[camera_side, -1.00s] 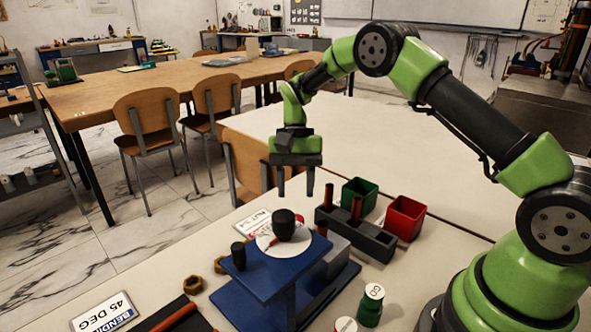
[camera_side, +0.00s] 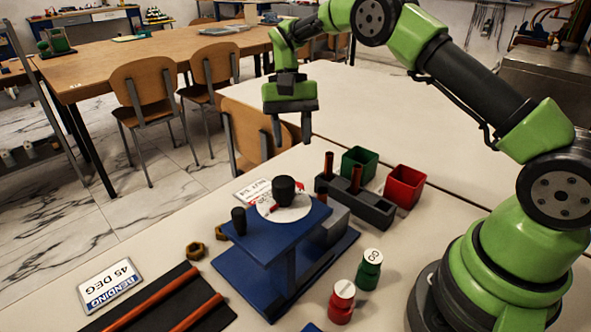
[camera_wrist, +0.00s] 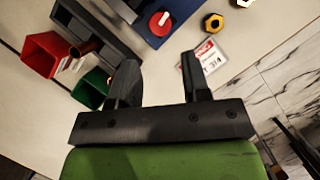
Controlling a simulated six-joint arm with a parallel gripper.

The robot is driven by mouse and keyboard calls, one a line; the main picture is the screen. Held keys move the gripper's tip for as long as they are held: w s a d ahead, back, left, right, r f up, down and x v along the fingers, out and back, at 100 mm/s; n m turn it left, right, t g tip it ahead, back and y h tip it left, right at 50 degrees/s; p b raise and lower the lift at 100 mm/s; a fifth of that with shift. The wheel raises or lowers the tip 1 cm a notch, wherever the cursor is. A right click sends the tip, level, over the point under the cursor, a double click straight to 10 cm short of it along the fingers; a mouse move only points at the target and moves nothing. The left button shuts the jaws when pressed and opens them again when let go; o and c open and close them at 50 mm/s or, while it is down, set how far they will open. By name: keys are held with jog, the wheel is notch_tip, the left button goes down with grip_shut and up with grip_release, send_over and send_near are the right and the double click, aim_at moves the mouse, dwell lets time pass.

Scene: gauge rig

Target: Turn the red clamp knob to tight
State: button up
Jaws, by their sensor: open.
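The blue stand (camera_side: 265,243) carries a round white dial with red marks (camera_side: 263,209). A dark cylindrical knob (camera_side: 285,190) stands upright on the dial. My gripper (camera_side: 291,138) is open and empty, above and behind the dial, pointing down and touching nothing. Its two fingers also show in the wrist view (camera_wrist: 160,75), below the dial.
A dark block with copper pipes (camera_side: 370,208), a green bin (camera_side: 359,163) and a red bin (camera_side: 404,187) stand right of the dial. A red bottle (camera_side: 342,303) and green bottle (camera_side: 368,270) stand in front. A small black peg (camera_side: 239,220) rises on the stand.

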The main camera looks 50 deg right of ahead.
jog(key=x, duration=0.9)
jog(key=shift+f, duration=0.2)
